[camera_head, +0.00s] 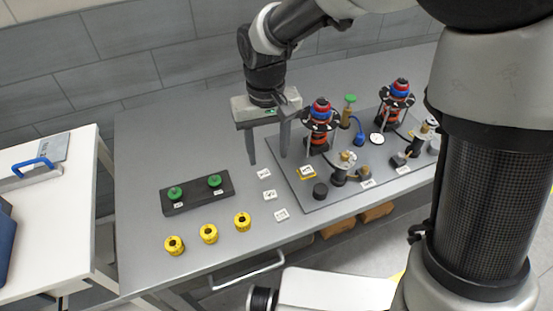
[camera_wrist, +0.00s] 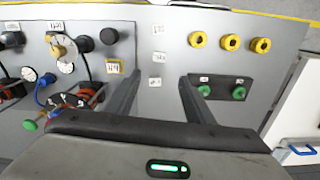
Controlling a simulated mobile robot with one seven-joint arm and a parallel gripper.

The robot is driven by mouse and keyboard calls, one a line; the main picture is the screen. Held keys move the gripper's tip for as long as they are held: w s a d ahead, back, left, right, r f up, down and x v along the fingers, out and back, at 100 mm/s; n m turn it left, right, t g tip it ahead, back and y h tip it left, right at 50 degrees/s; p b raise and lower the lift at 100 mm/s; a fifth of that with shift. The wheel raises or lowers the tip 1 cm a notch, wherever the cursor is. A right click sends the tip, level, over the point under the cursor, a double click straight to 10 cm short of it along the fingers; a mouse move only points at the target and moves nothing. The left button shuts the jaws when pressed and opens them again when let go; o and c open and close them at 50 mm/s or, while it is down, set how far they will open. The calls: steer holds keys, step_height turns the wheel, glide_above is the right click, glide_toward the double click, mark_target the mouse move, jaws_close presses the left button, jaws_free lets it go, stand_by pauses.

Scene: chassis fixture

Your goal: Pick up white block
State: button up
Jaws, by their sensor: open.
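Three small white labelled blocks lie in a row on the grey table: a far one (camera_head: 264,174), a middle one (camera_head: 270,195) and a near one (camera_head: 281,215). In the wrist view they show as the bottom block (camera_wrist: 154,82), the middle block (camera_wrist: 158,56) and the top block (camera_wrist: 158,30). My gripper (camera_head: 268,158) is open and empty, fingers pointing down, close to the far block. In the wrist view my fingertips (camera_wrist: 160,76) stand on either side of that block's line. I cannot tell how high they are above the table.
Left on the table (camera_head: 145,150) are a dark holder (camera_head: 197,194) with two green knobs and three yellow rings (camera_head: 209,234). Right is a raised grey board (camera_head: 330,195) with red-blue posts (camera_head: 320,112), a black cylinder (camera_head: 320,190) and valves. A white side table (camera_head: 55,220) stands left.

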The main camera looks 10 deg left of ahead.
mark_target(270, 195)
step_height(270, 195, down, 16)
steer(key=shift+f, duration=0.1)
stand_by(0.5)
steer(key=shift+d, duration=0.1)
steer(key=shift+c, duration=0.3)
steer(key=c, duration=1)
